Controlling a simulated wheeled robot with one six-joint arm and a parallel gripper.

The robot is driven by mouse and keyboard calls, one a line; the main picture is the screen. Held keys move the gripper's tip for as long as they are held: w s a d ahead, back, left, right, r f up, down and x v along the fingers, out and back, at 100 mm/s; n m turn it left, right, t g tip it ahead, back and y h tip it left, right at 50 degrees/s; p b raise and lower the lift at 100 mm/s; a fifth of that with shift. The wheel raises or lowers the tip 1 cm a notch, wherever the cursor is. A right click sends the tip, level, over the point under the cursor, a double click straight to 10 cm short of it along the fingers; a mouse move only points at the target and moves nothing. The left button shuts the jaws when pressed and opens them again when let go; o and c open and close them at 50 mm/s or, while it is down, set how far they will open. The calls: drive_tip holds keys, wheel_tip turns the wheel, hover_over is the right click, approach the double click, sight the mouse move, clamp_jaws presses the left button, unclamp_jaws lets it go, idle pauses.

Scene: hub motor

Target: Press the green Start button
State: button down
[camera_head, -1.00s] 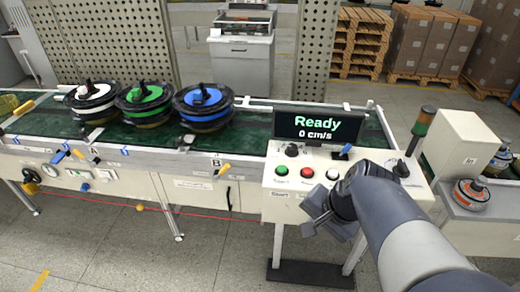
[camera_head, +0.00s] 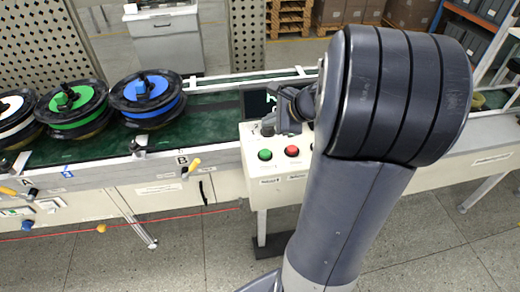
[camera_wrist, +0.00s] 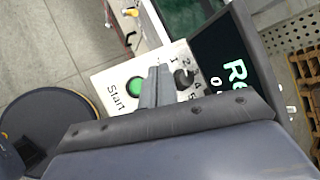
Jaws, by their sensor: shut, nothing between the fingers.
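The green Start button (camera_head: 265,154) sits on the pale control panel (camera_head: 252,188), left of a red button (camera_head: 291,150). In the wrist view the green button (camera_wrist: 135,87) shows beside the word "Start". My gripper (camera_head: 284,117) is over the back of the panel, behind the buttons, partly hidden by my arm. In the wrist view my shut, empty fingers (camera_wrist: 157,78) lie between the green button and a black dial (camera_wrist: 184,78). I see no contact with the button; the height gap is hard to judge.
The dark display (camera_head: 256,101) stands behind the panel, partly hidden; it also shows in the wrist view (camera_wrist: 222,50). A conveyor (camera_head: 205,122) runs left with white, green and blue-topped hubs (camera_head: 147,98). My arm hides the panel's right part.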

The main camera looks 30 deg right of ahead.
sight(269, 154)
drive_tip(key=shift+f, duration=0.15)
wheel_tip(269, 154, down, 9)
drive_tip(key=b, duration=0.7)
drive_tip(key=shift+r+b, duration=0.2)
drive_tip(key=shift+b, duration=0.1)
idle(1.6)
drive_tip(key=shift+f+b, duration=0.35)
drive_tip(key=shift+f, duration=0.05)
drive_tip(key=shift+f+b, duration=0.5)
drive_tip(key=shift+f, duration=0.05)
idle(0.6)
drive_tip(key=shift+r+p, duration=0.9)
drive_tip(key=shift+r, duration=0.1)
